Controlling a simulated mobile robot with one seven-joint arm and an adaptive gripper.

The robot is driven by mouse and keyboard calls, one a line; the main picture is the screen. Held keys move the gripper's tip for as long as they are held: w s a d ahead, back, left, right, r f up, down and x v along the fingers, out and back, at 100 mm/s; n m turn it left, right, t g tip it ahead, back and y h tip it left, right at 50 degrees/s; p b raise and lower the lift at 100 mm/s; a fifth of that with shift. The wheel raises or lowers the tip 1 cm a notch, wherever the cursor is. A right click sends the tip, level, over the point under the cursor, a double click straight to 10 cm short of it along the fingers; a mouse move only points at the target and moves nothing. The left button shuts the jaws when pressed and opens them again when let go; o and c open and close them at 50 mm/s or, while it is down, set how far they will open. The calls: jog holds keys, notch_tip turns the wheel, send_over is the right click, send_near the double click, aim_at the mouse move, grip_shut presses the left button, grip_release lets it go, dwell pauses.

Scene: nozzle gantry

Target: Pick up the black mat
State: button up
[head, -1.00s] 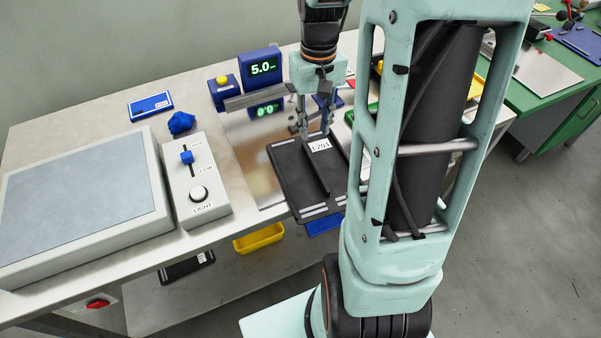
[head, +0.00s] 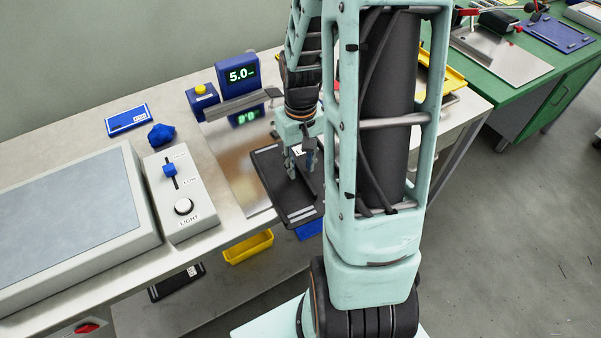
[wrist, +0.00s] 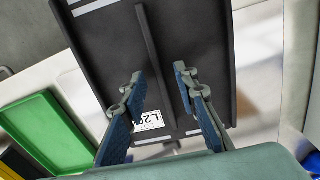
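The black mat (head: 272,176) lies on the bench, with a raised rib along its middle and pale strips near its ends. My gripper (head: 300,172) is over the mat, pointing down, and hides part of it. In the wrist view the mat (wrist: 97,42) fills the middle, with a white label marked "L20…" partly hidden by a finger. My gripper (wrist: 160,88) is open there, one blue-padded finger on each side of the rib, with gaps between. I cannot tell whether the fingertips touch the mat.
A blue display (head: 238,75) reading 5.0 and a metal bar (head: 235,105) stand behind the mat. A grey light control box (head: 182,195) is to the left. A green tray (wrist: 45,130) lies beside the mat. A yellow bin (head: 248,247) is below the bench edge.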

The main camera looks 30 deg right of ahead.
jog(key=shift+f, duration=0.45)
jog(key=shift+c, duration=0.3)
grip_shut()
jog(key=shift+w+r, duration=0.1)
jog(key=shift+r, duration=0.1)
